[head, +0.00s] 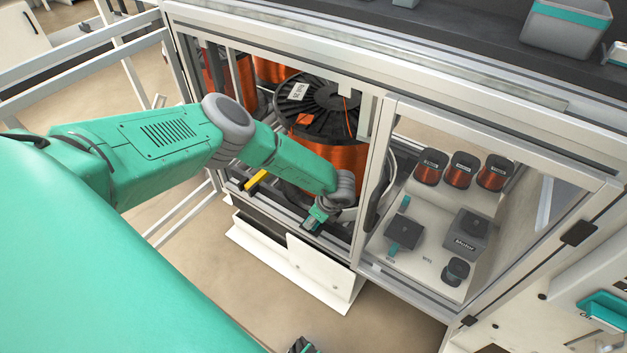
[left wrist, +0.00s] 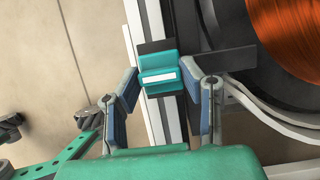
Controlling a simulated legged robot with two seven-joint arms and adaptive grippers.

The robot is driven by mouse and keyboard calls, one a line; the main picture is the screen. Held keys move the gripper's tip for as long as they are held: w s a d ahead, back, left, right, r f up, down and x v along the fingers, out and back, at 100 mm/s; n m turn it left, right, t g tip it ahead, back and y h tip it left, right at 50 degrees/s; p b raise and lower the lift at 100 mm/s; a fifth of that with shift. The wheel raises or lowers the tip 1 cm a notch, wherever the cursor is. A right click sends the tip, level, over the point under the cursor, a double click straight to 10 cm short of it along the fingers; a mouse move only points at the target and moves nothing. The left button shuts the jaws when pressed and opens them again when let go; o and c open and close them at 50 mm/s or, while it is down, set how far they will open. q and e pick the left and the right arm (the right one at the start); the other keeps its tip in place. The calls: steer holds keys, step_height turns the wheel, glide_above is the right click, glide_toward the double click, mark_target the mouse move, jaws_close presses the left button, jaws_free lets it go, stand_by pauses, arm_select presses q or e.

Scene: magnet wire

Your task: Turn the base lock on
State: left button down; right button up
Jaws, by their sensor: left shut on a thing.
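The base lock handle, a teal block with a white label (left wrist: 158,70), sits on a dark plate against the metal rail in the left wrist view. My left gripper (left wrist: 167,88) has one finger on each side of this block and is shut on it. In the head view my left gripper (head: 314,222) is low at the cabinet's front sill, below the large copper wire spool (head: 338,152), and mostly hides the lock. A dark and teal piece at the bottom edge, likely my right gripper (head: 303,346), shows only in part; its jaws cannot be judged.
A yellow handle (head: 256,180) lies along the sill to the left of my gripper. The right compartment (head: 425,258) holds small spools and dark motor parts behind its frame. A white drawer-like box (head: 325,277) stands below. Metal posts flank the opening.

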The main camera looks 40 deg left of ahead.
arm_select(q)
steer(key=shift+d, duration=0.1)
steer(key=c, duration=1)
jaws_free()
steer(key=shift+f, duration=0.1)
steer(key=shift+c, duration=0.2)
steer(key=shift+w+r, duration=0.1)
steer(key=shift+r, duration=0.2)
step_height(320, 180, up, 9)
steer(key=shift+r, duration=0.15)
